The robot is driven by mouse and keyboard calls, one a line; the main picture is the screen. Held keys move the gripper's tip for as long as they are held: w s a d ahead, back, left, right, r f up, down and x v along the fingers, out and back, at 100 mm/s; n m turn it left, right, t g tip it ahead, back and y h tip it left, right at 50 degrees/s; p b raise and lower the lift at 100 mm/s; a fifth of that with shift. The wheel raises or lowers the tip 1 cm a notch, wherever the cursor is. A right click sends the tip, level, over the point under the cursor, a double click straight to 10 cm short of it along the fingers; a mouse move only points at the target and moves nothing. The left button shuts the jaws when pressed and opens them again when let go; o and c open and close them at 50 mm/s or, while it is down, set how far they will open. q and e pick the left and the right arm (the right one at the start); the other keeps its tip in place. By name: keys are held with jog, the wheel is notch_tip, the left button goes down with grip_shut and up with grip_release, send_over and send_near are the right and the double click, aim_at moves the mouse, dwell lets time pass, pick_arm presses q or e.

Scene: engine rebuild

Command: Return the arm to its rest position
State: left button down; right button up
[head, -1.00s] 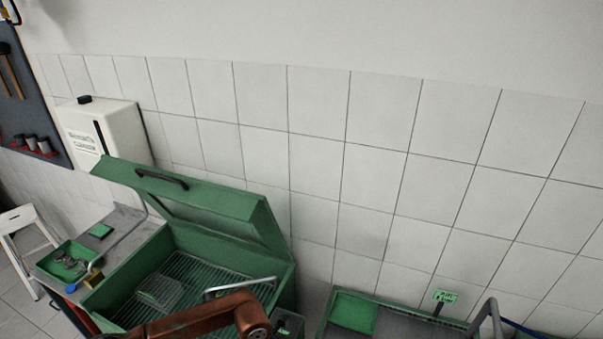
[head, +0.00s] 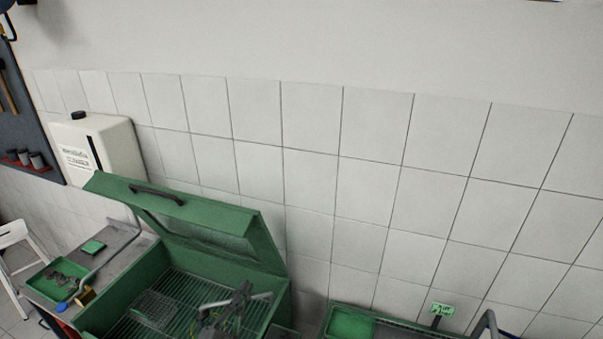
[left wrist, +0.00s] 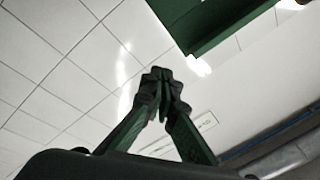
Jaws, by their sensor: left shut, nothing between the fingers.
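My right gripper is in neither view.
The green parts washer (head: 130,283) has its lid (head: 190,222) raised and a wire basket (head: 152,308) inside. A green tray (head: 58,279) with small metal parts lies on the bench at left. A white canister (head: 98,148) stands by the wall.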

pick_arm(q)
jog(key=s+a+f+n+g+y, duration=0.3)
jog(key=a+f+n+y, duration=0.15)
jog(key=a+f, duration=0.4)
jog(key=s+a+f+n+g+y, duration=0.25)
jog(key=a+f+n, duration=0.25)
jog(key=a+f, duration=0.4)
jog(key=s+a+f+n+g, duration=0.2)
jog(key=s+f+g, duration=0.3)
jog(key=s+f, duration=0.55)
jog(key=s+a+f+n+g, duration=0.1)
jog(key=s+f+n+g, duration=0.1)
jog(key=s+f+g, duration=0.8)
jog(key=s+d+f+t+b, duration=0.1)
jog(key=s+f+t+b, duration=0.15)
jog(key=f, duration=1.35)
jog(key=s+f+t+b, duration=0.15)
jog(key=f+b, duration=0.25)
jog(key=f, duration=1.2)
jog(key=s+f+g+b, duration=0.1)
jog(key=s+f+b, duration=0.2)
jog(key=s+f, duration=0.7)
jog(key=s+f+m+g+b, duration=0.1)
jog(key=s+f+b, duration=0.1)
jog(key=s+f, duration=0.8)
notch_tip(320, 180, down, 6)
jog(key=shift+s+d+r+h+b, duration=0.1)
jog(key=shift+s+d+h+b, duration=0.1)
jog(key=shift+h+b, duration=0.2)
